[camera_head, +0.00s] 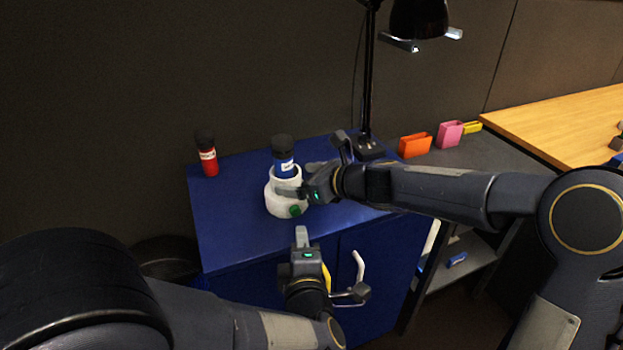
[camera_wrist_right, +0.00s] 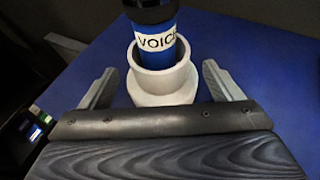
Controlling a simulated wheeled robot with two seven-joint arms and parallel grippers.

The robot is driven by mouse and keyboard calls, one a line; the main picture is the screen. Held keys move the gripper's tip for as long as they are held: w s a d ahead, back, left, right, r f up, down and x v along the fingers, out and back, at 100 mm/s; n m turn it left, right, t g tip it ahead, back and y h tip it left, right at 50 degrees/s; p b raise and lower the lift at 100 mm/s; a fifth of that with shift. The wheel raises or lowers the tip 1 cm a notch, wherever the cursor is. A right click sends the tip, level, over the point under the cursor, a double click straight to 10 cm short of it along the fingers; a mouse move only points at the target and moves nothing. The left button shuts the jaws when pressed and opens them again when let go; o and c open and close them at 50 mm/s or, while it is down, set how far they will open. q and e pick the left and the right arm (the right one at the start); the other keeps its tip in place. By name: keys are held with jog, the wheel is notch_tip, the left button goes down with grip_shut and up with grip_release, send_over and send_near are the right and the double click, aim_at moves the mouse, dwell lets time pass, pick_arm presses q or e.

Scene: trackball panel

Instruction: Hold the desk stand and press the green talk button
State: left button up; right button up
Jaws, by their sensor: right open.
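The white desk stand (camera_head: 276,201) sits on the blue cabinet top and also shows in the right wrist view (camera_wrist_right: 163,97). A blue, black-capped microphone-like cylinder (camera_head: 284,166) labelled "VOICE" (camera_wrist_right: 155,42) stands upright in its cup. The green talk button (camera_head: 295,211) is low on the stand's front right; it is out of sight in the wrist view. My right gripper (camera_head: 308,163) is open, its fingers on either side of the stand with gaps showing in the wrist view (camera_wrist_right: 159,72). My left gripper (camera_head: 329,243) is open and empty, below and in front of the stand.
A red, black-capped cylinder (camera_head: 208,160) stands at the left of the blue cabinet top (camera_head: 235,240). A black lamp (camera_head: 368,90) stands behind my right gripper. Orange (camera_head: 415,145) and pink (camera_head: 450,134) holders are farther right, near a wooden table (camera_head: 560,130).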

jog(key=shift+x, duration=2.25)
